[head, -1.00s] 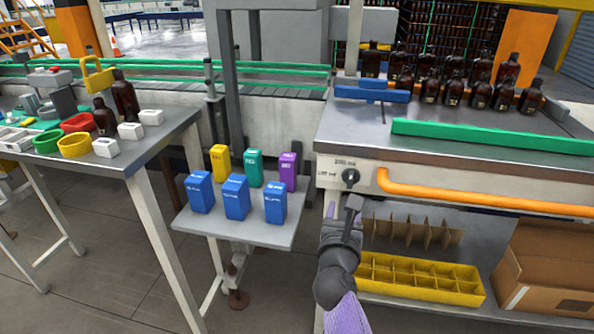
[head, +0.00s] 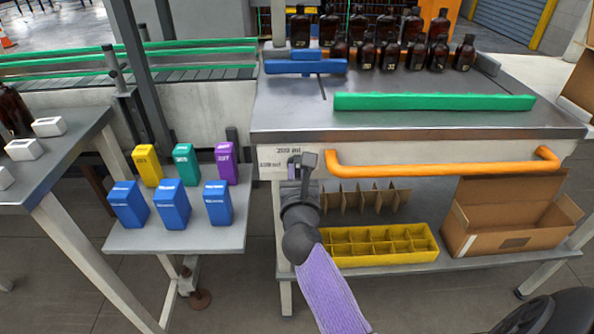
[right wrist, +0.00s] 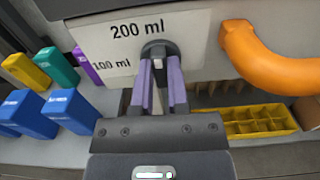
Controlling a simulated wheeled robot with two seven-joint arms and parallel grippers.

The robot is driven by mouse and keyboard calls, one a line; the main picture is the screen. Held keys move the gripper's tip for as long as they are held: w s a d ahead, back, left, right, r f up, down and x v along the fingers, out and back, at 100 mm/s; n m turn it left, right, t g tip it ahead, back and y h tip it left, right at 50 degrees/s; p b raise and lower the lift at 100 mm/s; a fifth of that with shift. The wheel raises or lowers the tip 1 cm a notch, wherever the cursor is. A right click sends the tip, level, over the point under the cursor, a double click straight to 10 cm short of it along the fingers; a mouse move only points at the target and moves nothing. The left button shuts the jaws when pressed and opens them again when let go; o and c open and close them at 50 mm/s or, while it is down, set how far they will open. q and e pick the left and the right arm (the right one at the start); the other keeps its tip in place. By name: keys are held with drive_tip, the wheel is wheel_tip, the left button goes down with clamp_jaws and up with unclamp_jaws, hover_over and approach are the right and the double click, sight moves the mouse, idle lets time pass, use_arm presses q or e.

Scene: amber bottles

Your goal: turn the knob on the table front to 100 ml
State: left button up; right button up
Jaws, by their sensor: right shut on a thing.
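The black knob (right wrist: 157,49) sits on the white front panel (right wrist: 112,38) of the table, with "200 ml" printed above it and "100 ml" to its left. In the right wrist view a pale mark on the knob shows between my fingers, below the "200 ml" print. My right gripper (right wrist: 159,82) is shut on the knob, its two purple fingers on either side of it. In the head view my right gripper (head: 296,165) hides most of the knob. My left gripper is not in view.
An orange handle bar (head: 440,167) runs close to the right of the knob. Blue, yellow, teal and purple boxes stand on a low shelf (head: 180,240) to the left. A yellow divided crate (head: 385,258) and a cardboard box (head: 500,235) lie below. Amber bottles (head: 390,52) stand on top.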

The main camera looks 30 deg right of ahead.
clamp_jaws()
